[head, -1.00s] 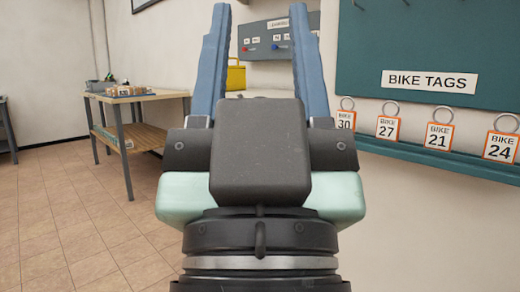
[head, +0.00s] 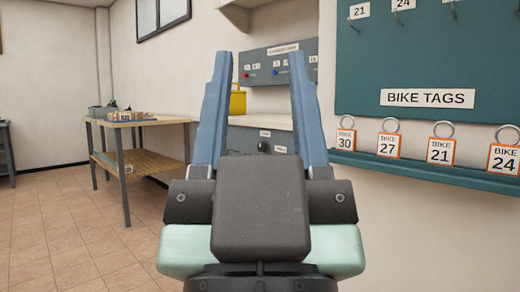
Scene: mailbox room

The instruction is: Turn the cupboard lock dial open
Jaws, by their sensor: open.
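My gripper (head: 261,55) is raised in front of the head camera, with its two blue fingers spread wide and nothing between them. The gripper's body hides the lower part of the cupboard, and the dial's setting is too small to read.
A grey panel (head: 262,62) with red and blue knobs is on the wall above the counter, near a yellow container (head: 237,102). A wooden workbench (head: 140,122) stands left. A teal bike tag board (head: 425,60) and shelf (head: 430,172) line the right wall. Floor at left is clear.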

